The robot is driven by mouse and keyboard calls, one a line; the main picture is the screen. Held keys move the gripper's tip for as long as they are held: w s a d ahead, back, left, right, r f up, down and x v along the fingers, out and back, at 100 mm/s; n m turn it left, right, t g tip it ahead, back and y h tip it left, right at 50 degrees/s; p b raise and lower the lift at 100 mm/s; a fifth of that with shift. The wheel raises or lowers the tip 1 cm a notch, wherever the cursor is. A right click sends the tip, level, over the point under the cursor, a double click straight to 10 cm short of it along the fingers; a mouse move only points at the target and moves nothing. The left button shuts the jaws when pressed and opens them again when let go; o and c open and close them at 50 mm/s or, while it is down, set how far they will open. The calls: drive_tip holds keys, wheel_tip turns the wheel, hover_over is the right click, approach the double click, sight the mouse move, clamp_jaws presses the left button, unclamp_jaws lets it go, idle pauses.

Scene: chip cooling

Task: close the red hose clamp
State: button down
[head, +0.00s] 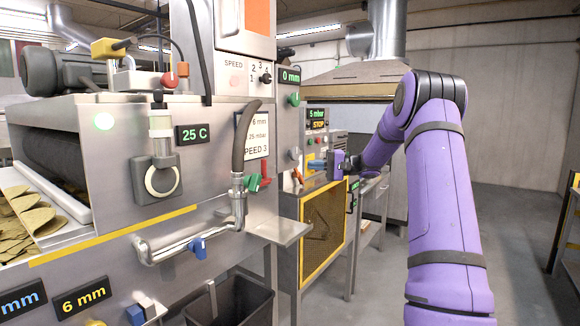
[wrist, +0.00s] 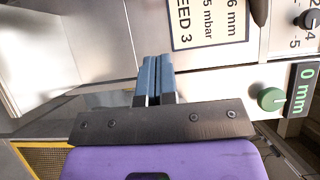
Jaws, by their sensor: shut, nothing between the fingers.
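A small red part (head: 266,170), which may be the red hose clamp, shows in the head view beside a green lever (head: 253,183), just right of the dark hose (head: 243,140) and its metal fitting. It is too small to tell whether it is open or closed. My gripper (head: 313,164) is right of it in the head view, apart from it, with its blue fingers pointing left. In the wrist view my gripper (wrist: 154,78) has its two blue fingers together with nothing between them. The red part and the hose fitting do not show clearly in the wrist view.
A metal pipe with a blue valve handle (head: 198,248) runs below the hose. A small metal shelf (head: 282,230) juts out under the red part. A yellow-framed mesh cabinet (head: 323,232) stands below my gripper. A dark bin (head: 230,302) is at the bottom.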

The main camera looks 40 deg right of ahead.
sight(266, 180)
drive_tip(key=s+a+x, duration=0.1)
drive_tip(key=s+x, duration=0.1)
drive_tip(key=x, duration=1)
drive_tip(key=shift+a, duration=0.6)
drive_tip(key=shift+s+a, duration=0.3)
drive_tip(key=shift+a, duration=0.4)
drive_tip(key=shift+s+a, duration=0.25)
drive_tip(key=shift+a, duration=0.5)
drive_tip(key=shift+s+a, duration=0.3)
drive_tip(key=shift+a, duration=0.4)
drive_tip(key=w+d+v, duration=0.1)
drive_tip(key=w+v, duration=0.1)
drive_tip(key=v, duration=1.1)
drive_tip(key=shift+w+d, duration=0.2)
drive_tip(key=shift+d, duration=0.2)
